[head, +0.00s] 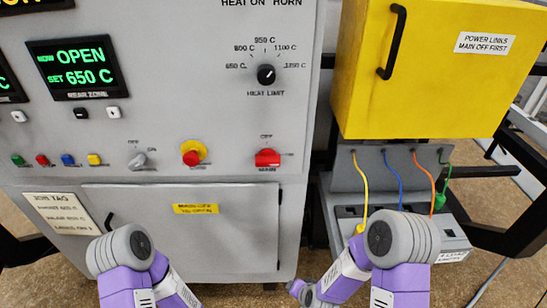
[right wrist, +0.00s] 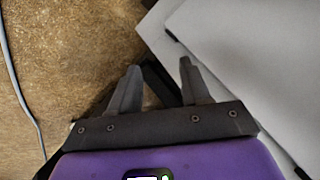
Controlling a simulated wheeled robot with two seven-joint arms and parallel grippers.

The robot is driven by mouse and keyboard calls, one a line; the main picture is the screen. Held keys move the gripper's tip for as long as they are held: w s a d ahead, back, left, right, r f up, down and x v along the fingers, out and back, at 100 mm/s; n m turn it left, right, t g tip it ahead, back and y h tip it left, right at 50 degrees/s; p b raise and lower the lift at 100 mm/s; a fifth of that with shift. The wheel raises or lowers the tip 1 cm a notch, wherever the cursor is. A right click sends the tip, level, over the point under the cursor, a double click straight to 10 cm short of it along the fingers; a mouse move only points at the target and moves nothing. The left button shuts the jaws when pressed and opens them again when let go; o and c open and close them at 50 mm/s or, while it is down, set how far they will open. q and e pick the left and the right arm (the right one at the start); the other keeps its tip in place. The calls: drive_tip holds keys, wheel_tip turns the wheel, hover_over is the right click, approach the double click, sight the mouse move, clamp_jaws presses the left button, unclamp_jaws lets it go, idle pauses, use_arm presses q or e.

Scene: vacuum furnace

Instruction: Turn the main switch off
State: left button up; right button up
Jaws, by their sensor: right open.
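The main switch (head: 267,158) is a red handle on the lower right of the grey furnace panel, in the head view. It has OFF printed above it and MAIN below it. The handle looks roughly level, toward the small mark at its right, which is too small to read. My right gripper (right wrist: 158,85) is open and empty in the right wrist view, with its two fingers apart over the floor beside a grey surface. In the head view my right arm is low, below the panel. My left arm shows at the lower left, but its gripper is not in view.
A red emergency button (head: 191,153) on a yellow ring and a grey selector (head: 138,160) are left of the switch. The heat limit knob (head: 266,75) is above. A yellow box (head: 435,75) juts out at the right, over coloured cables (head: 398,180).

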drive_tip(key=w+a+r+m+t+p, duration=0.1)
drive_tip(key=w+a+r+m+t, duration=0.2)
drive_tip(key=r, duration=0.5)
drive_tip(key=w+a+r+m+t, duration=0.1)
drive_tip(key=w+r+t, duration=0.2)
drive_tip(key=w+r, duration=0.35)
drive_tip(key=m+t+h+p, duration=0.1)
drive_tip(key=m+t+h, duration=0.1)
drive_tip(key=m+t, duration=0.5)
approach(268, 165)
drive_tip(key=w+r+g, duration=0.1)
drive_tip(key=w, duration=0.1)
drive_tip(key=shift+m, duration=0.4)
drive_tip(key=w, duration=0.7)
drive_tip(key=shift+w, duration=0.35)
drive_tip(key=shift+c, duration=0.2)
drive_tip(key=shift+s, duration=0.1)
clamp_jaws()
